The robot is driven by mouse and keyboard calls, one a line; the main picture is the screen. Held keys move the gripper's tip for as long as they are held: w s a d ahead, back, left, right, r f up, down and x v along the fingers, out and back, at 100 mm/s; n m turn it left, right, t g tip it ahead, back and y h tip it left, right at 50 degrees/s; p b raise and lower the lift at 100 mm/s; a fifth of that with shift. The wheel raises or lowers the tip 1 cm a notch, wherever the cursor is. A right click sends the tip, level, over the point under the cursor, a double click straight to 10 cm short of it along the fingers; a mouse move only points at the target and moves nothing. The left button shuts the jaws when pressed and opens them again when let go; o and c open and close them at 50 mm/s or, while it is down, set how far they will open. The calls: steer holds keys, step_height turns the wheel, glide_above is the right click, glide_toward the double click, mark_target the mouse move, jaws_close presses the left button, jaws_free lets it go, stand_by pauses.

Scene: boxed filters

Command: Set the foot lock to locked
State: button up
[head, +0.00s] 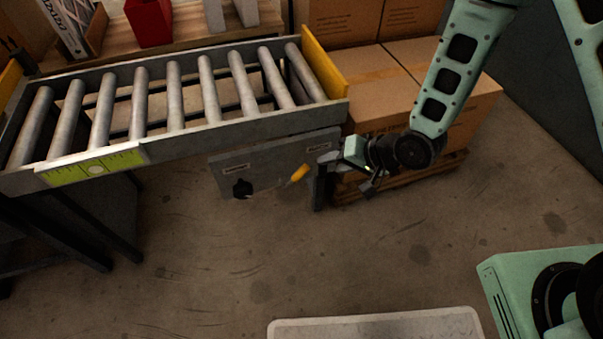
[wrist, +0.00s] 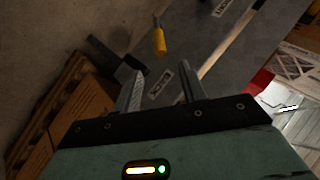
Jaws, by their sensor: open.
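The foot lock is on a grey panel (head: 262,160) under the conveyor's front rail. A dark round part (head: 241,188) sits lower left on the panel. In the wrist view the yellow tip (wrist: 159,38) lies just beyond my fingertips. My gripper (head: 328,160) is to the right of the lever, open and empty. The wrist view shows its two fingers apart (wrist: 160,78), not touching the lever. Small labels sit at the panel's left (head: 235,168) and right (head: 318,147); their words are not clearly readable.
The roller conveyor (head: 240,120) stands above the panel, with a yellow end plate (head: 323,65). A dark leg (head: 320,187) stands beside my gripper. Cardboard boxes (head: 470,105) on a pallet (head: 400,180) are close on the right.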

mark_target(306, 171)
steer(key=b+x, duration=0.4)
steer(key=x, duration=0.9)
steer(key=shift+w+a+f, duration=0.15)
steer(key=shift+a+f, duration=0.1)
jaws_close()
